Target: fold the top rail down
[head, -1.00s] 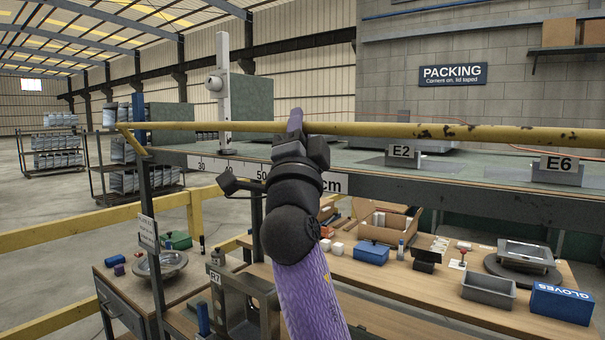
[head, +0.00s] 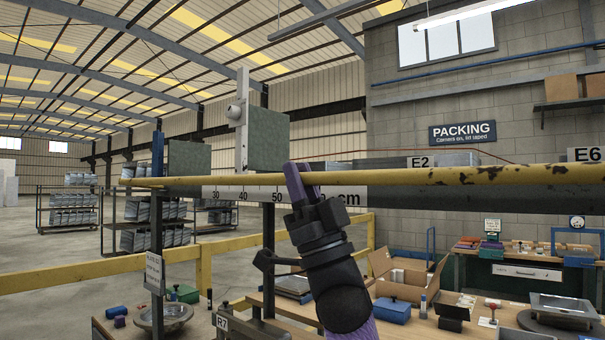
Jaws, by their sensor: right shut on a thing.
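The top rail is a long yellow bar (head: 430,177) with worn dark patches toward its right end. It runs almost level across the head view, from the left middle to the right edge. My right gripper (head: 297,182) comes up from below and is shut on the rail near its middle, with its purple fingers showing just above the bar. The rail's left end (head: 135,182) shows near a blue post. My left gripper is not in view.
A dark shelf edge with a centimetre scale (head: 225,193) runs just behind the rail. A grey-white column (head: 242,120) stands behind it. Below right is a workbench with an open cardboard box (head: 400,277) and a blue box (head: 391,311). A lower yellow rail (head: 90,273) crosses at left.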

